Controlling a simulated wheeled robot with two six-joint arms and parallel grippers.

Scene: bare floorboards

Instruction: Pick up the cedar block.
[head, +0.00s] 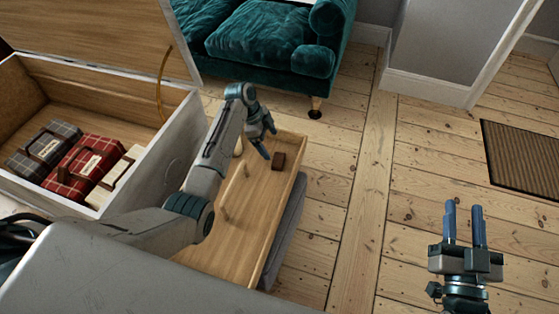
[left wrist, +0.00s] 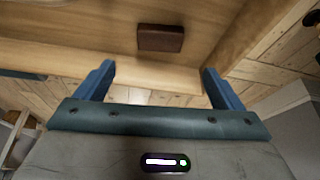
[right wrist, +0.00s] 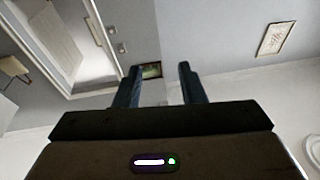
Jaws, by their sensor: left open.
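The cedar block (head: 278,160) is a small dark brown block lying on a light wooden surface (head: 262,205), near its far right corner. My left gripper (head: 268,141) is over that surface, just left of the block and apart from it. In the left wrist view the block (left wrist: 160,38) lies ahead of and between the two blue fingers (left wrist: 155,85), which are open and empty. My right gripper (head: 464,222) is raised over bare floor at the right, its fingers apart with nothing between them. It also shows in the right wrist view (right wrist: 158,85).
An open white chest (head: 150,150) at the left holds plaid cases (head: 85,165). Short wooden pegs (head: 222,212) stand on the wooden surface. A grey cushioned piece (head: 285,230) sits along its right side. A green sofa (head: 260,40) is behind. Floor at the right is clear around a brown mat (head: 522,155).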

